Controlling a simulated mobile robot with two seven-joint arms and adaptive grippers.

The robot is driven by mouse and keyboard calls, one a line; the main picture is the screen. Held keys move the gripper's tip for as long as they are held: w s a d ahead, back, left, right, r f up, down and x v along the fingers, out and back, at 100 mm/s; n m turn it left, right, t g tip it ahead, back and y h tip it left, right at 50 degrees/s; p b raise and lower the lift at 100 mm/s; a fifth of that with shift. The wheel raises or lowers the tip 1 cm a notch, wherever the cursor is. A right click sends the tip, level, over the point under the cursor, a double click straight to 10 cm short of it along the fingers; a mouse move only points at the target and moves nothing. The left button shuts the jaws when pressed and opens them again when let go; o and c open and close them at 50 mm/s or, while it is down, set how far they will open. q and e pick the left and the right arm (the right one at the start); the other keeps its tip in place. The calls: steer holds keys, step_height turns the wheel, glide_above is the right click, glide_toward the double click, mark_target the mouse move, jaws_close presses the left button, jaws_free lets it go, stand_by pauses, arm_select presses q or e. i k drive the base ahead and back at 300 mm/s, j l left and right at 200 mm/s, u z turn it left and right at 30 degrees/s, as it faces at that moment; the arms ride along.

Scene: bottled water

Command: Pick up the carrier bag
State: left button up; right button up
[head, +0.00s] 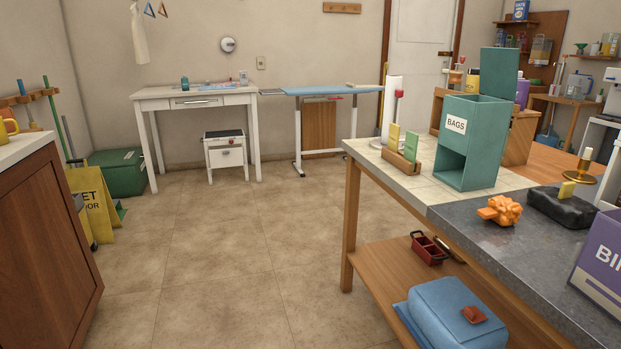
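A crumpled orange bundle (499,210), which looks like a knotted plastic bag, lies on the dark grey part of the counter (466,228) at the right. A green box labelled BAGS (481,130) stands behind it, with an open lower front and a raised lid; I see no bag in its opening. A white cloth or bag (139,36) hangs on the wall at the upper left. I cannot tell for sure which of these is the carrier bag. Neither of my grippers is in view.
A brass candlestick (583,168) stands behind. A wooden cabinet (45,245) is at left. The tiled floor (225,260) between is clear.

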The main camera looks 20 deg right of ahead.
mark_target(502, 211)
steer(key=i+l+u, duration=0.1)
steer(key=i, duration=0.4)
steer(key=i+l, duration=0.2)
steer(key=i, duration=0.3)
steer(key=i+l+u, duration=0.15)
steer(key=i, duration=0.35)
steer(key=i+u, duration=0.1)
steer(key=u, duration=0.35)
steer(key=l+u, duration=0.15)
steer(key=u, duration=0.25)
steer(key=i+l+u, duration=0.1)
steer(key=u, duration=0.35)
steer(key=i+l+u, duration=0.1)
steer(key=u, duration=0.35)
steer(key=l+u, duration=0.1)
steer(key=u, duration=0.35)
steer(key=l+u, duration=0.1)
steer(key=u, duration=0.35)
steer(key=l+u, duration=0.1)
steer(key=u, duration=0.35)
steer(key=k+l+u, duration=0.1)
steer(key=u, duration=0.75)
steer(key=k+u, duration=0.15)
steer(key=u, duration=0.3)
steer(key=l+u, duration=0.1)
steer(key=u, duration=0.35)
steer(key=k+u, duration=0.15)
steer(key=u, duration=0.3)
